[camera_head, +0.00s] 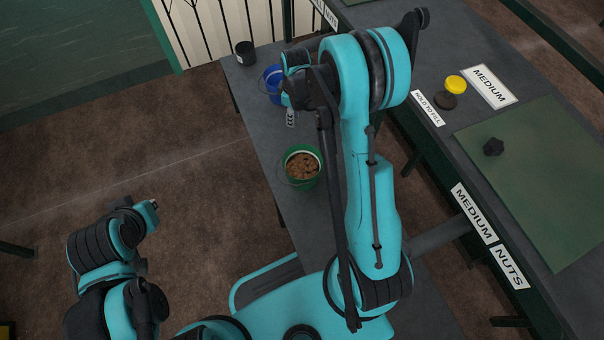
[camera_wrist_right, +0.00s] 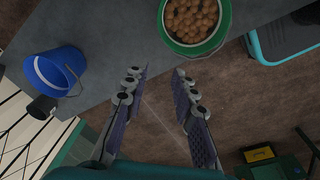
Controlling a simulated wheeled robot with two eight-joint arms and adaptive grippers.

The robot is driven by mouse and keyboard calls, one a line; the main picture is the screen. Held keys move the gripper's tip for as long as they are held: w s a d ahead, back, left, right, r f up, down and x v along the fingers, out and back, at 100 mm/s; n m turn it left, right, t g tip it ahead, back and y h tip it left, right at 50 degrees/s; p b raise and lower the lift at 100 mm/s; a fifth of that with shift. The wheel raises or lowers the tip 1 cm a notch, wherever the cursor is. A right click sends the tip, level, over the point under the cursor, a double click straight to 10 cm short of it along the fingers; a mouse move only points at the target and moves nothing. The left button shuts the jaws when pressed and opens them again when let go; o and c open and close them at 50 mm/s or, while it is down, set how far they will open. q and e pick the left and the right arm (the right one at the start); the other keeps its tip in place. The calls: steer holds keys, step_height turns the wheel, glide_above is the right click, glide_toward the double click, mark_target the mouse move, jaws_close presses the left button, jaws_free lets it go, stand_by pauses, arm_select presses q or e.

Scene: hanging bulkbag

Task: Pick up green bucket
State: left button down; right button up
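The green bucket (camera_head: 305,184) stands upright on the narrow grey table, filled with brown nut-like pieces. It also shows at the top of the right wrist view (camera_wrist_right: 182,47), cut off by the frame edge. My right gripper (camera_head: 290,117) is beyond the bucket in the head view, close to the blue bucket. In the right wrist view its two fingers (camera_wrist_right: 158,75) are apart with nothing between them, and the green bucket lies past the fingertips, apart from them. My left arm is at the lower left of the head view, away from the table; its fingers do not show.
A grey workbench (camera_head: 450,130) with labels, a yellow disc (camera_head: 456,83), and a green mat (camera_head: 545,180) is on the right.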

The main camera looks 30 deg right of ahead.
steer(key=n+g, duration=0.2)
glide_above(303, 147)
steer(key=w, duration=0.2)
step_height(303, 147, down, 12)
steer(key=shift+n+y, duration=0.3)
steer(key=shift+n, duration=0.4)
steer(key=f, duration=0.3)
steer(key=s+f, duration=0.1)
steer(key=f, duration=0.1)
steer(key=f+b, duration=0.1)
steer(key=f, duration=0.2)
steer(key=shift+s+f, duration=0.35)
steer(key=f+b, duration=0.1)
steer(key=f, duration=0.1)
steer(key=f+b, duration=0.2)
steer(key=f, duration=0.1)
steer(key=shift+s+a+f, duration=0.2)
steer(key=shift+s+f, duration=0.1)
steer(key=shift+s, duration=0.05)
steer(key=shift+r, duration=0.15)
jaws_close()
